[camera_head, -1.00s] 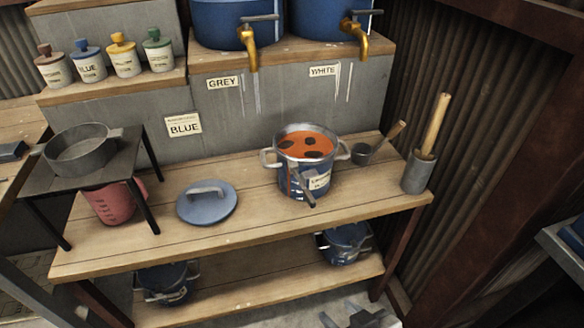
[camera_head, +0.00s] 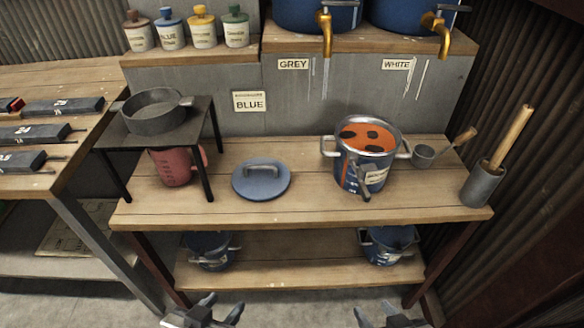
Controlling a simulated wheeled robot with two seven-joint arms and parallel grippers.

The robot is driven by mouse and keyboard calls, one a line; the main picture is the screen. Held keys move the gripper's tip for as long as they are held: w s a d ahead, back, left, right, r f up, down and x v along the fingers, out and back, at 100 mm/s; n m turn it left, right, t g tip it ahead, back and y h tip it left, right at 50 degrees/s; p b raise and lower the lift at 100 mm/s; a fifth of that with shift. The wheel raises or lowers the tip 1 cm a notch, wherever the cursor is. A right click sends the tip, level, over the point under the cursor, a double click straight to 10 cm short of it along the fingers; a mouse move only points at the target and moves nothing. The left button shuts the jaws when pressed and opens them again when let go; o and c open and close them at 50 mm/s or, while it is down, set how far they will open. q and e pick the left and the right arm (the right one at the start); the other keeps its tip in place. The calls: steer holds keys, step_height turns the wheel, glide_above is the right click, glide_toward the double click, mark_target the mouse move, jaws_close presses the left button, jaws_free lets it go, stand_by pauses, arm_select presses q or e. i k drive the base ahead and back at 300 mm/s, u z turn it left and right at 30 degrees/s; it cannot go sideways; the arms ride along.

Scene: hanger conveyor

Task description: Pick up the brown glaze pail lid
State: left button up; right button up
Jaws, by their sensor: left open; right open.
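A round blue-grey lid (camera_head: 250,187) with a grey bar handle lies flat on the wooden bench, left of the pail. The blue pail (camera_head: 352,172) stands open on the bench, with orange-brown glaze and dark lumps inside. Its label is too small to read. My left gripper (camera_head: 222,311) is open at the bottom edge, low in front of the bench and apart from the lid. My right gripper (camera_head: 376,319) is open at the bottom edge, further right, and mostly cut off by the frame.
A black stand (camera_head: 206,150) holds a sieve-like pan (camera_head: 152,123) above a red jug (camera_head: 173,170), left of the lid. A ladle (camera_head: 424,156) and grey holder (camera_head: 483,187) stand right of the pail. More blue pails sit on the lower shelf (camera_head: 300,267).

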mark_target(260, 179)
steer(key=u, duration=1.35)
steer(key=i, duration=0.35)
steer(key=z, duration=0.15)
